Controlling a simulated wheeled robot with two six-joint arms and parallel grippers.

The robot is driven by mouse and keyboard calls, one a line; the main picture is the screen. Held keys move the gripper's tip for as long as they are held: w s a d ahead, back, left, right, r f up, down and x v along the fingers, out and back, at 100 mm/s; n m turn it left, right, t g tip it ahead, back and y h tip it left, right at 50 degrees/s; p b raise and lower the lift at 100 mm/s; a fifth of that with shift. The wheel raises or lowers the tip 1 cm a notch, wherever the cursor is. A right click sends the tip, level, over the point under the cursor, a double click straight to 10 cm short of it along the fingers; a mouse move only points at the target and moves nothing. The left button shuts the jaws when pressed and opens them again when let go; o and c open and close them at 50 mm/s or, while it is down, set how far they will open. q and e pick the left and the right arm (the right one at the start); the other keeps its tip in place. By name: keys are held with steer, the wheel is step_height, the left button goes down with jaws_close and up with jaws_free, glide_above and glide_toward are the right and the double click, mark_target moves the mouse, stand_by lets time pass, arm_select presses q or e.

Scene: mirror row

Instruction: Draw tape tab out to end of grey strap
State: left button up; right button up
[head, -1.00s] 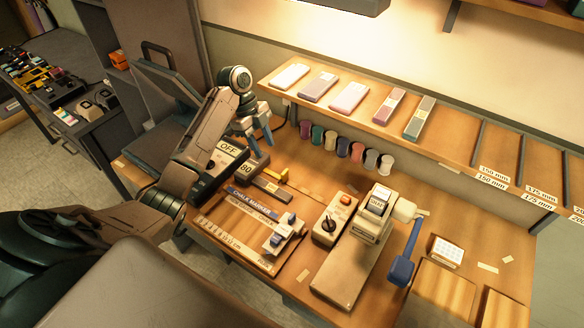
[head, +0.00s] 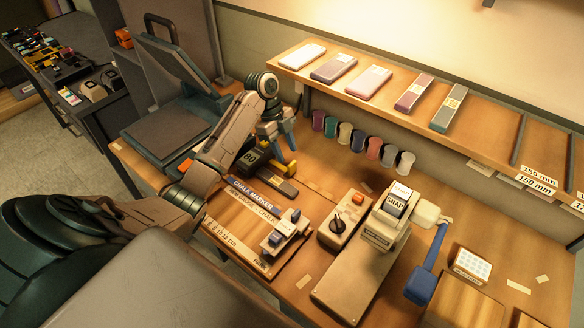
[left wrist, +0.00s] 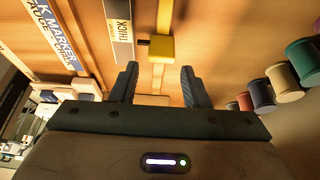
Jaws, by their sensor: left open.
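The tape measure (head: 249,158), a dark body marked 80, lies on the bench. Its yellow tab (head: 284,171) sticks out to the right and also shows as a yellow block in the left wrist view (left wrist: 161,47). The dark grey strap (head: 277,188) lies alongside the tape; its pale THICK label shows in the left wrist view (left wrist: 122,30). My left gripper (head: 283,150) is open and empty above the tab. In the left wrist view the tab sits beyond the fingertips, roughly centred between them. My right gripper is not in view.
A chalk marker gauge board (head: 240,225) lies in front of the strap. Several thread spools (head: 344,133) hang under the shelf (head: 385,110) behind. A control box (head: 345,220) and a press-like machine (head: 385,230) stand to the right.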

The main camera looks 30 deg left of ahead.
mark_target(291, 163)
arm_select(q)
steer(key=p+x, duration=0.1)
steer(key=x, duration=0.3)
steer(key=shift+w+d+f, duration=0.1)
steer(key=shift+f, duration=0.15)
steer(key=shift+d+f, duration=0.2)
steer(key=shift+f, duration=0.55)
steer(key=shift+c, duration=0.4)
jaws_close()
steer(key=d, duration=0.2)
steer(key=d+p, duration=0.1)
steer(key=d, duration=0.1)
steer(key=d+p, duration=0.1)
steer(key=d, duration=0.1)
steer(key=shift+s+d+r, duration=0.15)
steer(key=shift+s+d, duration=0.05)
steer(key=shift+s, duration=0.1)
steer(key=shift+d, duration=0.35)
